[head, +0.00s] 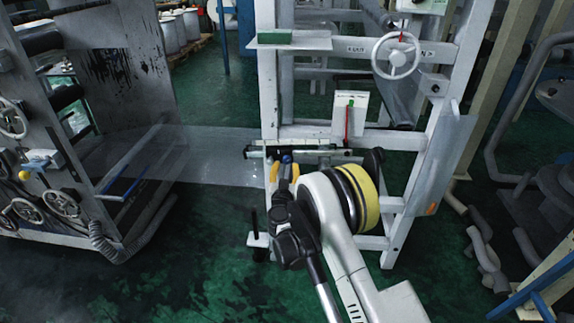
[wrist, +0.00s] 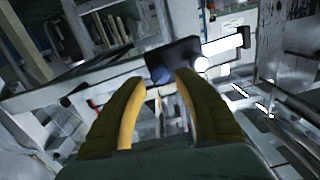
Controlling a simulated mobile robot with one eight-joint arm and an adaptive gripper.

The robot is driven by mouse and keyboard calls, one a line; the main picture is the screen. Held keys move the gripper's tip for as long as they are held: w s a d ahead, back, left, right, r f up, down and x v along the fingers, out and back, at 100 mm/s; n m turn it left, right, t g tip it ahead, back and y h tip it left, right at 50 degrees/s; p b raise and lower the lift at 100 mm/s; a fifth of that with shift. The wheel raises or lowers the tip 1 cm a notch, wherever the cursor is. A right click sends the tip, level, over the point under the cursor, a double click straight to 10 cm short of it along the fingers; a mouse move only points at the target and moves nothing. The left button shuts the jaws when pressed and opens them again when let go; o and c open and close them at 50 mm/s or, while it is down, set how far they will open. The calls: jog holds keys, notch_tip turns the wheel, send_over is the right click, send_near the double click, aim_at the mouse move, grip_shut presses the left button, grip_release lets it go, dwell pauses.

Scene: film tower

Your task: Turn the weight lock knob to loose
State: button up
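A small blue round knob (head: 287,158), which looks like the weight lock knob, sits at the horizontal bar of the white frame. In the wrist view the blue knob (wrist: 162,77) shows under a dark block (wrist: 174,57), straight ahead between my fingertips. My gripper (head: 283,172) has yellow fingers and is just below and in front of the knob. In the wrist view my gripper (wrist: 161,80) is open, with a clear gap between the fingers. I cannot tell whether the fingertips touch the knob. Any loose or tight marking is too small to read.
A white handwheel (head: 398,56) and a panel with a red pointer (head: 347,120) are on the frame above. A clear film web (head: 215,155) runs left to a grey machine with several handwheels. A dark rail (head: 312,152) extends beside the knob. Green floor is free at front left.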

aim_at(287, 161)
jog(key=w+b, duration=0.1)
jog(key=w, duration=0.3)
grip_shut()
